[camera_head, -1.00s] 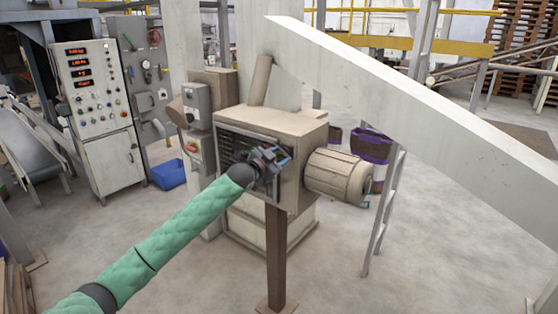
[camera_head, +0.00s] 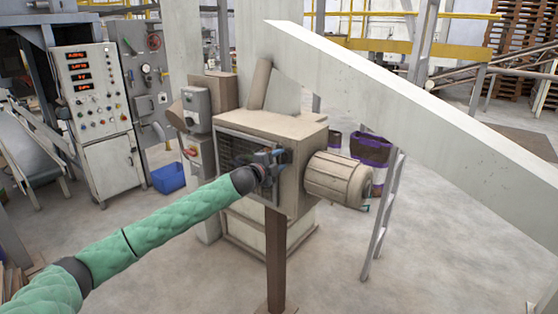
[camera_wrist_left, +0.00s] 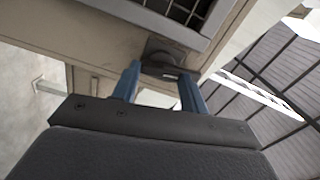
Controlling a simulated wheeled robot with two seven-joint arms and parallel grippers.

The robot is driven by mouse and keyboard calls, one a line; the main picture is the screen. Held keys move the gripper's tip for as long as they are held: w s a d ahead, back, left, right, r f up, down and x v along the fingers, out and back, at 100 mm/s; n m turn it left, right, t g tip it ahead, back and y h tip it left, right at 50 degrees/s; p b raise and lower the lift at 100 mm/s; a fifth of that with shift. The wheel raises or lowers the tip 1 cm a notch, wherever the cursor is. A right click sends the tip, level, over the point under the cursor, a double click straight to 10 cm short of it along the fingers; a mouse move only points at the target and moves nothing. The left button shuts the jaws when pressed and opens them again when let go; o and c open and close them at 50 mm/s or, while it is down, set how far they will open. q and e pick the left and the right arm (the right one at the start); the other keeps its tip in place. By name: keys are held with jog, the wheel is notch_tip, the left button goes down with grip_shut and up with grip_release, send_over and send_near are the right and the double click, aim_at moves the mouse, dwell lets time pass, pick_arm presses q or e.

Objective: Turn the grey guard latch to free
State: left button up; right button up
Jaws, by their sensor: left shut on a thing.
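The grey guard latch (camera_wrist_left: 163,60) shows in the left wrist view as a dark grey piece on the beige housing, beside the grey frame of the grille. My left gripper (camera_wrist_left: 160,80) has its two blue fingers on either side of the latch, shut on it. In the head view the left gripper (camera_head: 280,158) is at the front right edge of the machine housing (camera_head: 300,140), and it hides the latch there. Which way the latch is turned cannot be told. The right gripper is not in view.
A barrel-shaped motor (camera_head: 338,180) sticks out to the right of the housing. A brown post (camera_head: 276,260) stands in front. A grey switch box (camera_head: 195,108) is at the left. A pale sloping beam (camera_head: 420,110) runs across the upper right. Open floor lies at the lower right.

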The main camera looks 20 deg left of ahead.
pick_arm(q)
jog(key=shift+m, duration=0.9)
jog(key=shift+f, duration=0.1)
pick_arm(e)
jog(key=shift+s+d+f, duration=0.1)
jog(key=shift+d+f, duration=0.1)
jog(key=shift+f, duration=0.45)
pick_arm(q)
jog(key=o, duration=0.8)
jog(key=shift+o, duration=0.9)
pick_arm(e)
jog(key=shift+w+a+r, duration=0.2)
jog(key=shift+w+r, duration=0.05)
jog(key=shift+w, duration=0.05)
